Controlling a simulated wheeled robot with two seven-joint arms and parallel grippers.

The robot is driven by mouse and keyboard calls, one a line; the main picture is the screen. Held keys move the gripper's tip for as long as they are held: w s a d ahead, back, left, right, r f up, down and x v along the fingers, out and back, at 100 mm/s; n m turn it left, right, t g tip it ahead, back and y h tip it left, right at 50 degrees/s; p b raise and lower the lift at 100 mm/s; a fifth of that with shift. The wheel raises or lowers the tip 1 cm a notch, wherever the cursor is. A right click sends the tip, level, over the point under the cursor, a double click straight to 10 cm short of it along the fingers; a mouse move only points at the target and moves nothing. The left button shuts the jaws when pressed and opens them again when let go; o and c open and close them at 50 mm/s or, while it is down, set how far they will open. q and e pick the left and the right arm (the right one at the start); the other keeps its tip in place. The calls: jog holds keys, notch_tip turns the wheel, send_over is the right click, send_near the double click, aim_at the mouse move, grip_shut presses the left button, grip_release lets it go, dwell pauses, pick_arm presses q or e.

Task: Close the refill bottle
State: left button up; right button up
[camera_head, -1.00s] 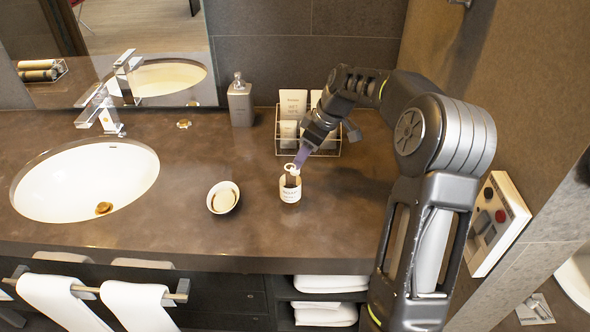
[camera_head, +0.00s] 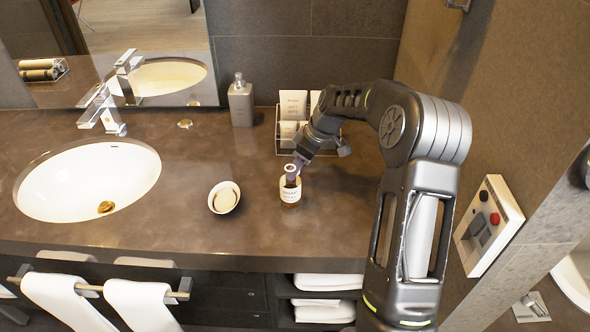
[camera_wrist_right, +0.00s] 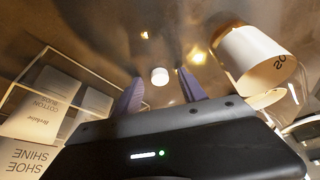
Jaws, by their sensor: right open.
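The refill bottle (camera_head: 290,190), small and amber with a white label, stands upright on the counter. My right gripper (camera_head: 299,166) is just above and behind its neck, partly overlapping it. A white-labelled bottle (camera_wrist_right: 262,58), apparently the refill bottle, is beside the fingers at right. My left gripper is not in view.
A grey soap dispenser (camera_head: 241,103) stands at the back. A small bowl (camera_head: 213,207) and the sink (camera_head: 60,190) are to the left. The counter front is clear.

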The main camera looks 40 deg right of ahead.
jog(key=shift+c, duration=0.3)
grip_shut()
dwell(0.4)
